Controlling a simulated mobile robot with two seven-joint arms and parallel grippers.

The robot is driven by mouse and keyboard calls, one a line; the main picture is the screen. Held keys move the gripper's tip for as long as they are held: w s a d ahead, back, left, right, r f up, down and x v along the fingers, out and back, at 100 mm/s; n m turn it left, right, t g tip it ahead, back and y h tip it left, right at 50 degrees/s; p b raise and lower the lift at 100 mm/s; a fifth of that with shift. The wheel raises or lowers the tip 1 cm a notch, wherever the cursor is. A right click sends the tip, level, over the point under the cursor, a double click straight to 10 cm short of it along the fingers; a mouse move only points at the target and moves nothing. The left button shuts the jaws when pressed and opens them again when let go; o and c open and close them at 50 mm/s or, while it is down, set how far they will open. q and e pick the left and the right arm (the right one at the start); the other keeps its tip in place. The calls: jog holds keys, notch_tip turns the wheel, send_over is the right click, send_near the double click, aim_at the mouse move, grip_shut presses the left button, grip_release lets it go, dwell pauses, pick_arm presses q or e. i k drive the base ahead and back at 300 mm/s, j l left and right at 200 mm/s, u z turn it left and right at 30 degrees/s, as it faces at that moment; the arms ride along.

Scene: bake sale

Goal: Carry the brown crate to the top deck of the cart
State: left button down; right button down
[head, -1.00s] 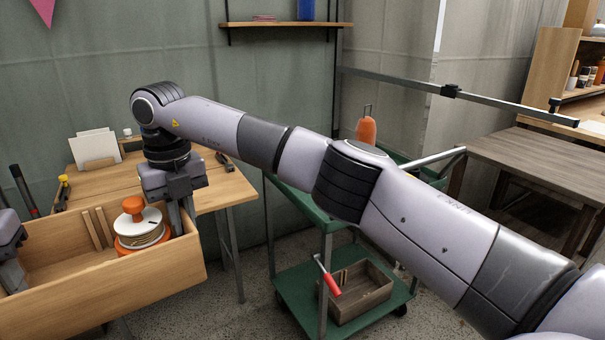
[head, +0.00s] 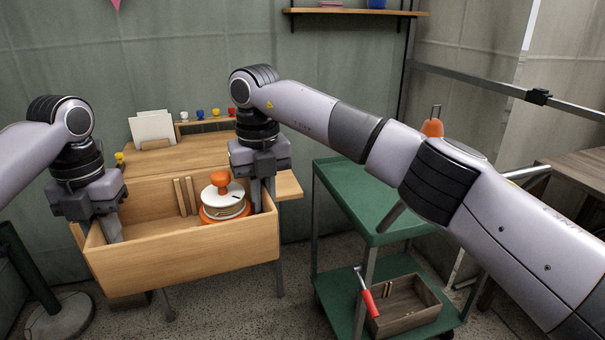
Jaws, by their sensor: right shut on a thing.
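The brown crate (head: 190,258), a light wooden box, hangs level in front of the table. It holds an orange and white round stack with an orange knob (head: 222,200) and upright wooden slats (head: 185,196). My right gripper (head: 263,195) is shut on the crate's right end. My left gripper (head: 112,230) is at its left end, fingers over the wall and seemingly closed on it; the tips are partly hidden. The cart's green top deck (head: 345,190) is to the right of the crate, partly hidden by my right arm.
An orange object with a handle (head: 432,128) stands at the top deck's far side. The lower deck (head: 340,300) holds a dark wooden crate (head: 405,312) and a red-handled tool (head: 370,302). The wooden table (head: 170,160) behind holds white cards (head: 152,130) and several small coloured items.

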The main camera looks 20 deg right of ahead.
aim_at(380, 184)
jog(key=i+l, duration=0.15)
jog(key=l, duration=0.25)
jog(key=i+l+z, duration=0.1)
jog(key=l, duration=0.25)
jog(key=i+l, duration=0.15)
jog(key=l, duration=0.2)
jog(key=i+l+z, duration=0.1)
jog(key=l, duration=0.3)
jog(key=i+l, duration=0.2)
jog(key=l, duration=0.15)
jog(key=i+l+z, duration=0.1)
jog(key=l, duration=0.25)
